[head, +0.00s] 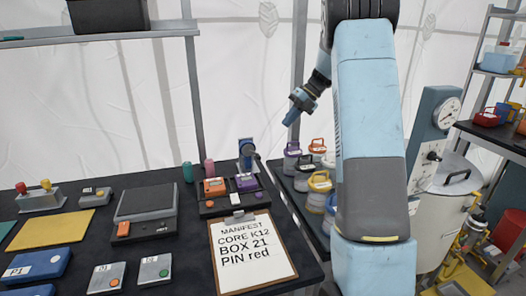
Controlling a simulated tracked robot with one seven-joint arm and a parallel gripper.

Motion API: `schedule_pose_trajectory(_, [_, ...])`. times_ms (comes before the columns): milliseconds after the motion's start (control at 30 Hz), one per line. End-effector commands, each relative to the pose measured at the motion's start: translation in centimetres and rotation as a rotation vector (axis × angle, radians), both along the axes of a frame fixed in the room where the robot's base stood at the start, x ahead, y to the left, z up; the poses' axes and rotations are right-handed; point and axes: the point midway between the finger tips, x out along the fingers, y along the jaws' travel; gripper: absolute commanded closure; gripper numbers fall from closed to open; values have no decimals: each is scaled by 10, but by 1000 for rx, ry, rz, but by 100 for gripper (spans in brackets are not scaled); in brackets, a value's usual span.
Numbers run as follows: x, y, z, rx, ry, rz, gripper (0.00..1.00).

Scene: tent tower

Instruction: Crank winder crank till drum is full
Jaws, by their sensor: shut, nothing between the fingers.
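A small blue-and-grey upright device (246,152) stands at the back right of the black bench, with a pale rounded part at its right side. It may be the winder, but it is too small to make out a crank or how full a drum is. My gripper (289,121) hangs in the air at the upper middle, up and to the right of this device in the picture. It is shut and empty, and appears apart from everything.
A manifest clipboard (252,252) lies at the bench front. Orange (214,187) and purple (246,182) modules sit behind it. A flat grey scale (146,203) is to the left. Jars with coloured lids (319,182) stand right of the bench, partly behind my arm.

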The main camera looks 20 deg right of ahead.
Motion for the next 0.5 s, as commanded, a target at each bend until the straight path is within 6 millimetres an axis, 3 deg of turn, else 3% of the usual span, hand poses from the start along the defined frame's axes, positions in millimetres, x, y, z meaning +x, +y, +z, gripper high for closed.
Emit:
schedule_pose_trajectory(267, [14, -4, -17, 31, 81, -89, 100])
schedule_pose_trajectory(500, [14, 19, -41, 32, 82, -86, 100])
